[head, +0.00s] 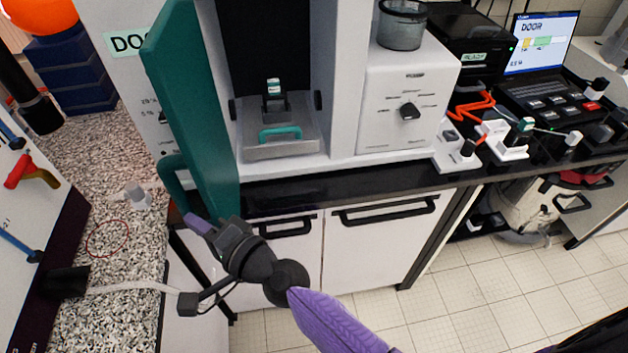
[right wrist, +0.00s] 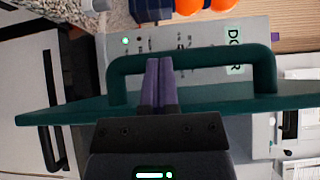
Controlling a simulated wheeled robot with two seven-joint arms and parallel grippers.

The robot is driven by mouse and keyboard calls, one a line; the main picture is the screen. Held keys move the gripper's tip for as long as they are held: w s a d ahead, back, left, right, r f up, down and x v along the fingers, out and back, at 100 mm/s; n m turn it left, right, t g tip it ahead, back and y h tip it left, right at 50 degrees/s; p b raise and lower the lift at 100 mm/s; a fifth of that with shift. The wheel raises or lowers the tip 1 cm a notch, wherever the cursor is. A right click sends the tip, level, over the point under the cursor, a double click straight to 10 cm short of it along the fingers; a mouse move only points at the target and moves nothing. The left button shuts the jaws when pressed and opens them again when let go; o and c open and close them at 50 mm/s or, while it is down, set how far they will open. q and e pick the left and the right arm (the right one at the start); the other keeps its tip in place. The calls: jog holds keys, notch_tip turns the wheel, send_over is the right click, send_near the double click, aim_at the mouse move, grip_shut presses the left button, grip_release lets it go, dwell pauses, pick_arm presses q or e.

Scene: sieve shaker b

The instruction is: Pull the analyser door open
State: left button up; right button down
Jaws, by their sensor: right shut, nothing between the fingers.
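The analyser door (head: 192,95) is a tall teal panel. It stands swung out from the cabinet, and the chamber (head: 264,45) behind it is exposed. Its teal loop handle (head: 170,182) is on the door's left face, low down. My right gripper (head: 193,221) is shut and empty at the lower end of the handle. In the right wrist view its purple fingers (right wrist: 155,62) overlap the handle bar (right wrist: 205,56), with the door edge (right wrist: 245,103) below. Whether they touch the bar I cannot tell. My left gripper is not in view.
A drawer with a small teal handle (head: 280,133) sits in the chamber. A white dial unit (head: 408,105) stands to the right, then a laptop (head: 540,55). A speckled counter (head: 110,180) is at the left. Tiled floor (head: 490,285) is clear at the lower right.

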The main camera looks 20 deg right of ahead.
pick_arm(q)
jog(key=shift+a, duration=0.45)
